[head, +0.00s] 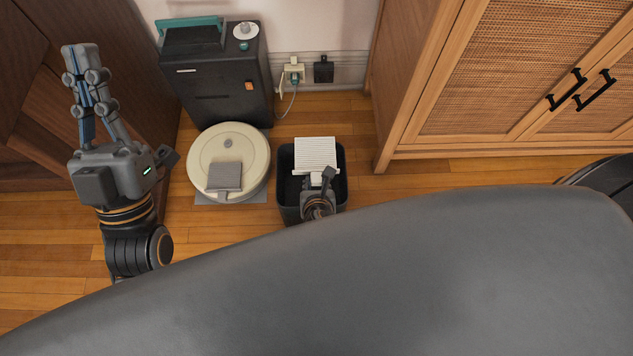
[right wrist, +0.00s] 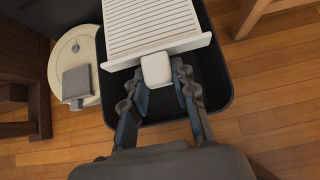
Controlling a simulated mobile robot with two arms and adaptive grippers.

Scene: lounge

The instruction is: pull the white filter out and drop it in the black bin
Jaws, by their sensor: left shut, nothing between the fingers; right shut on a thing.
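The white filter (head: 316,154), a pleated panel with a small white tab, is over the back part of the black bin (head: 341,192). It overlaps the bin's back rim in the head view, and its height above the bin is hard to tell. My right gripper (head: 317,179) is shut on the filter's tab. In the right wrist view the fingers (right wrist: 158,80) close on the tab below the filter (right wrist: 150,22), with the bin (right wrist: 218,85) behind. My left gripper (head: 80,57) is shut and empty, raised at the left.
A round cream robot vacuum (head: 246,148) with a grey square part (head: 224,177) on it lies left of the bin. A dark dock tower (head: 222,85) stands behind it. A wooden cabinet (head: 470,80) is at the right. A large grey surface (head: 430,270) blocks the foreground.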

